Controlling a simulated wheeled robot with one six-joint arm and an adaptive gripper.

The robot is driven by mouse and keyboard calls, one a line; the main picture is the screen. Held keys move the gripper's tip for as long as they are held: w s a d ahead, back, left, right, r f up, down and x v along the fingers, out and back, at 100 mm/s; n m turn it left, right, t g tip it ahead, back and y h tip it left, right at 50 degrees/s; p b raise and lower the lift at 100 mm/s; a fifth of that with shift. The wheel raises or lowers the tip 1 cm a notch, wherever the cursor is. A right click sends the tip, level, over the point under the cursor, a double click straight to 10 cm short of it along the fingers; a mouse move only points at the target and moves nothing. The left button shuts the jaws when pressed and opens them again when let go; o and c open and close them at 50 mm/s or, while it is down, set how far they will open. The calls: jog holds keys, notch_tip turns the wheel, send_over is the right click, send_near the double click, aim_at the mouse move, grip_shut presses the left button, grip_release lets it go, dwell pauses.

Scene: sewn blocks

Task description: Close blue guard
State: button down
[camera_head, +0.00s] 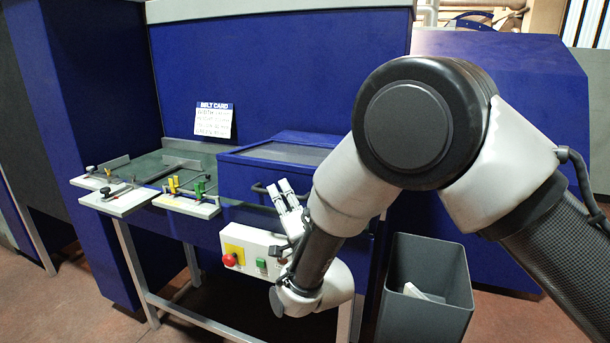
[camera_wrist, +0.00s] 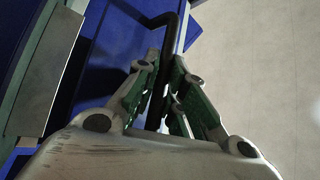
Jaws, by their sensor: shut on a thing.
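The blue guard (camera_head: 238,172) is a box-like cover with a dark top panel at the right part of the machine table. Its black bar handle (camera_head: 259,188) sticks out from the front face. My gripper (camera_head: 278,189) is at the handle's right part. In the wrist view the black handle (camera_wrist: 165,22) runs down between the two fingers of my gripper (camera_wrist: 162,78), which are closed around it. The blue guard (camera_wrist: 112,45) shows behind and left of the fingers there. My arm hides the guard's right end in the head view.
A control box (camera_head: 252,240) with a red button and a green button sits below the guard. A dark bin (camera_head: 440,275) stands at right. White plates with clamps (camera_head: 187,207) lie on the table's left part. A card (camera_head: 214,120) is on the blue back panel.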

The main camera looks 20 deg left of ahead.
notch_tip(320, 180, down, 6)
jog(key=shift+w+r, duration=0.15)
jog(key=shift+r, duration=0.05)
jog(key=shift+f, duration=0.15)
jog(key=c, duration=1.8)
grip_release()
jog(key=shift+o, duration=0.2)
jog(key=v, duration=1.2)
